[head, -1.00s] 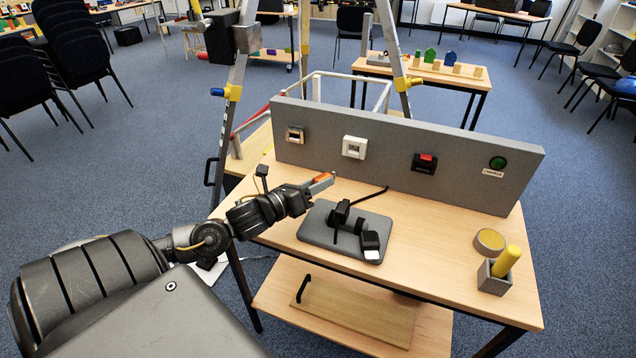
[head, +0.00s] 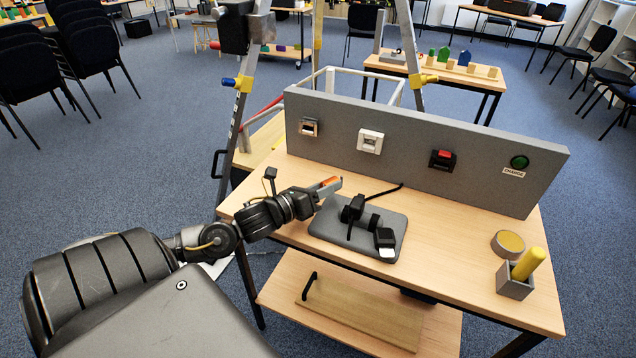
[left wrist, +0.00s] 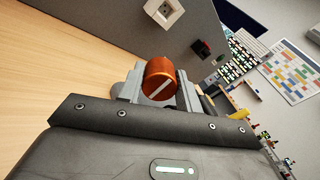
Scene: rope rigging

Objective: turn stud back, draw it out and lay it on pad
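The stud is an orange cylinder with a pale slot across its end (left wrist: 160,78). In the left wrist view it sits between both fingers of my left gripper (left wrist: 158,86). In the head view my left gripper (head: 328,184) shows orange between its fingers, above the table in front of the panel's left part and clear of the panel. A grey mat (head: 325,226) lies on the table just right of the gripper, with black pieces and a cable on it. A round tan-topped disc (head: 508,243) lies at the right. I cannot tell which is the pad. My right gripper is out of view.
The grey upright panel (head: 400,155) carries a tan-framed square fitting (head: 309,127), a white one (head: 370,141), a red-and-black switch (head: 442,159) and a green button (head: 519,162). A grey box holding a yellow cylinder (head: 528,263) stands at the right. The table between mat and box is clear.

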